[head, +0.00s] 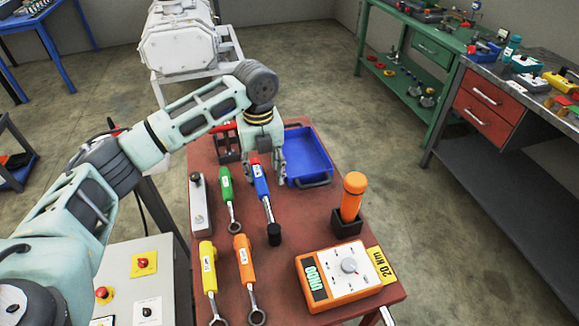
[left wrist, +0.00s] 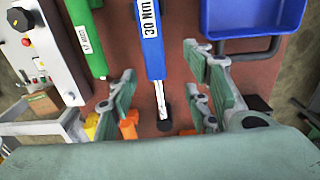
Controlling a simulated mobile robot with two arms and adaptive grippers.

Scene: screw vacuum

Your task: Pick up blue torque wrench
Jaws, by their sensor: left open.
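The blue torque wrench (head: 261,182) lies on the red table (head: 290,205), its blue handle away from me and its black end (head: 274,234) towards me. My left gripper (head: 264,172) reaches down from above at the handle's far part. In the left wrist view the gripper (left wrist: 160,98) is open, with its fingers apart on either side of the wrench's line. The blue handle (left wrist: 151,45) with its "30 Nm" label and the metal shaft (left wrist: 161,98) show between them. I cannot tell the exact height gap. My right gripper is not in view.
A green wrench (head: 226,186) lies close left of the blue one, and a blue tray (head: 308,155) stands close right. Yellow (head: 208,268) and orange (head: 243,262) wrenches lie nearer. An orange-handled tool (head: 352,198) stands in a black holder, beside an orange tester (head: 335,278).

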